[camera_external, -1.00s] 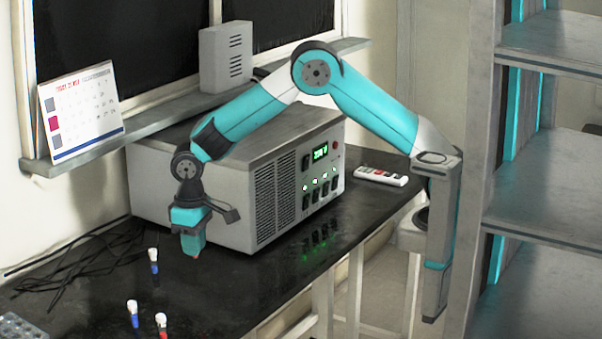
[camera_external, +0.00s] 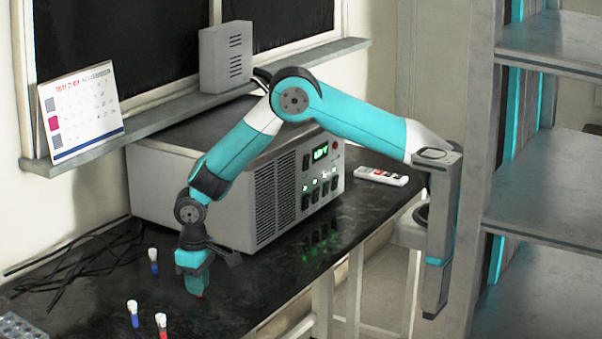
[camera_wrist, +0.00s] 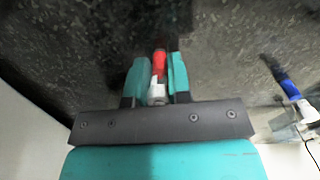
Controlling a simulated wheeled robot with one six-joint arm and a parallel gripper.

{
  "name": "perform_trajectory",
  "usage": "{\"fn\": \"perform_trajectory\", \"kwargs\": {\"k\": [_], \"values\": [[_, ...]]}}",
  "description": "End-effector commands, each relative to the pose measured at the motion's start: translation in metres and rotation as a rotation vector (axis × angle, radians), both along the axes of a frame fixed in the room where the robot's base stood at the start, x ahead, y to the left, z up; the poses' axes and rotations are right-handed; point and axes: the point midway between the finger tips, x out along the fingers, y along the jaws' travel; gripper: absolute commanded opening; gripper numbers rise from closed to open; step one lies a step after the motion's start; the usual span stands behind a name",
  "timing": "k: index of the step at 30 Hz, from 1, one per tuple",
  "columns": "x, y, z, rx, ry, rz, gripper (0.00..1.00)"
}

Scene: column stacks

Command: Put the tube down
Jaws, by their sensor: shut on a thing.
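My gripper (camera_external: 199,284) points down just above the black bench top (camera_external: 255,292), in front of the grey instrument box. In the wrist view my gripper (camera_wrist: 157,75) is shut on a tube (camera_wrist: 158,63) with a red body and a white cap, held between the teal fingers. In the external view only a small red tip of the held tube shows below the fingers. I cannot tell whether the tip touches the bench.
Blue tubes with white caps stand at the back (camera_external: 154,262) and front (camera_external: 133,314). Another red tube (camera_external: 162,326) stands beside the front one. A grey box (camera_external: 260,190) with a lit display stands behind my gripper. Black cables (camera_external: 75,265) lie at left.

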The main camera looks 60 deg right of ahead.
Motion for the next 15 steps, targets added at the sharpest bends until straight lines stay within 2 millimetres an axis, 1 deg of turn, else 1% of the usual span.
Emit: {"fn": "perform_trajectory", "kwargs": {"k": [1,2,3,4,5,12,15], "values": [[-0.0001,0.0,-0.0031,0.0,0.0,0.0,0.0],[0.0,0.0,-0.0017,0.0,0.0,0.0,0.25],[0.0,0.0,-0.0015,0.0,0.0,0.0,0.35],[0.0,0.0,-0.0014,0.0,0.0,0.0,0.41],[0.0,0.0,-0.0014,0.0,0.0,0.0,0.44],[0.0,0.0,-0.0007,0.0,0.0,0.0,0.44],[0.0003,0.0002,0.0048,0.0,-0.001,0.0,0.44]]}}
